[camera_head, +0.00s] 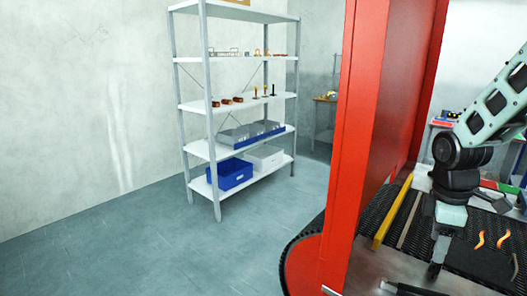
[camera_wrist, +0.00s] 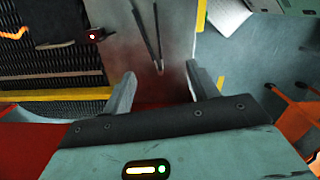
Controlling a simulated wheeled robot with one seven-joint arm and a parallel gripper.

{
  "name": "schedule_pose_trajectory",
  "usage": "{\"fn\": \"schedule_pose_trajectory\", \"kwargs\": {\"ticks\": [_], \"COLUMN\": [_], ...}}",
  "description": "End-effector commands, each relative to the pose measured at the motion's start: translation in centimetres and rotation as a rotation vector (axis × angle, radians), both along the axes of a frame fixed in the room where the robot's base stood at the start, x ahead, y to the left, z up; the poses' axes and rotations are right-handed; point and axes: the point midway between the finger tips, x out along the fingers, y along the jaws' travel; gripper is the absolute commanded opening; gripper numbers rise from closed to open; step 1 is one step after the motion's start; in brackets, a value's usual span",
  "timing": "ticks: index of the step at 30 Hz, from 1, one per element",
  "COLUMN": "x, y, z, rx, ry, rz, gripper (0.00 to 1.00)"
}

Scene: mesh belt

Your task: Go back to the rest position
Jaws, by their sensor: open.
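My gripper (camera_head: 436,270) hangs from my arm at the right of the head view, low over the front edge of the mesh belt area. In the wrist view its two fingers (camera_wrist: 162,88) stand wide apart with nothing between them. Beyond them is a bare metal plate (camera_wrist: 150,50) with dark thin marks or rods on it. The black mesh belt (camera_head: 400,217) lies behind and beside my gripper. Two orange wavy pieces (camera_head: 480,240) lie on a dark surface to its right, apart from it.
A tall red frame (camera_head: 355,140) stands just left of my arm. A yellow bar (camera_head: 392,212) runs along the belt. A grey shelf unit (camera_head: 235,105) with a blue bin (camera_head: 232,174) stands at the back left. The floor (camera_head: 150,245) in front of it is clear.

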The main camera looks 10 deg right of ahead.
Motion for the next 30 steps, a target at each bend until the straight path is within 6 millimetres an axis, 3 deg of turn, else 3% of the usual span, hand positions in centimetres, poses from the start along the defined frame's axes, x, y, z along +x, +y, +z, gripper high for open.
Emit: {"fn": "schedule_pose_trajectory", "kwargs": {"ticks": [3,7,12,15,21,30], "x": [0.1,-1.8,-6.8,-10.1,-14.7,-15.7], "y": [7.2,15.1,23.4,26.7,29.9,30.3], "z": [0.0,0.1,0.0,-0.2,-0.4,-0.5], "rx": [0.017,0.043,0.076,0.092,0.107,0.109], "ry": [-0.025,-0.044,-0.051,-0.047,-0.038,-0.036], "rz": [-0.011,-0.052,-0.107,-0.139,-0.187,-0.200], "gripper": [0.59,0.59,0.59,0.59,0.59,0.59]}}
